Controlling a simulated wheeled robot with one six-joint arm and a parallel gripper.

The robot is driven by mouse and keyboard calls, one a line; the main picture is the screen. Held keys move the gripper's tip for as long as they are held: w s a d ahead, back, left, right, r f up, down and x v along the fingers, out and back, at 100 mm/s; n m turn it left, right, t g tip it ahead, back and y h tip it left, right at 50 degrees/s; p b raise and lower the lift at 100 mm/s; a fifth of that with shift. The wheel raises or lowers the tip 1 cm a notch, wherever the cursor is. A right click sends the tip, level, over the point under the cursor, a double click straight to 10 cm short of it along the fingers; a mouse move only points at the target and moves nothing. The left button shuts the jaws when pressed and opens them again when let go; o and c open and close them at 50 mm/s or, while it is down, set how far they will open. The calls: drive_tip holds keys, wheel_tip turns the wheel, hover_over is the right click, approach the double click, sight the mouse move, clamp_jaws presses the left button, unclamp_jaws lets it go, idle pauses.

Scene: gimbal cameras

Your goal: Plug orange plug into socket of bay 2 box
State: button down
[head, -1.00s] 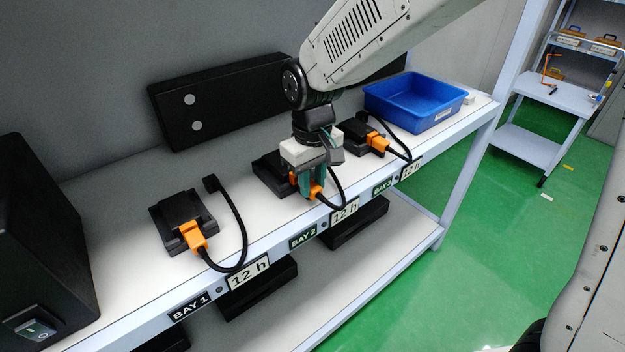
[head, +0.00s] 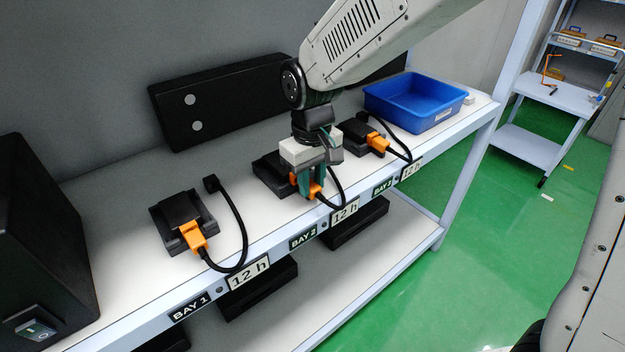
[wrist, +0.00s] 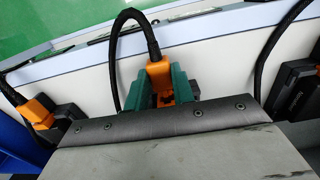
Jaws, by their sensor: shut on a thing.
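My gripper (head: 312,187) is at the bay 2 box (head: 272,174), its green fingers shut on the orange plug (head: 316,192). The wrist view also shows the orange plug (wrist: 160,76) between the green fingers (wrist: 160,98), with its black cable looping away toward the shelf edge. The plug is at the front side of the bay 2 box. My gripper hides the socket and much of the box, so I cannot tell whether the plug is seated in it. The BAY 2 label (head: 303,238) is on the shelf's front edge.
The bay 1 box (head: 180,212) has an orange plug (head: 194,237) at its front; the bay 3 box (head: 358,136) has another (head: 379,146). A blue bin (head: 415,103) stands at the right end. A large black box (head: 40,240) stands at the left.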

drive_tip(key=shift+w+a, duration=0.6)
drive_tip(key=shift+w, duration=0.25)
idle(0.6)
drive_tip(key=shift+s+d, duration=0.3)
drive_tip(key=shift+s, duration=0.15)
drive_tip(key=shift+w+a, duration=0.55)
drive_tip(key=shift+w, duration=0.25)
idle(1.2)
drive_tip(key=c, duration=1.1)
unclamp_jaws()
drive_tip(key=shift+r, duration=3.9)
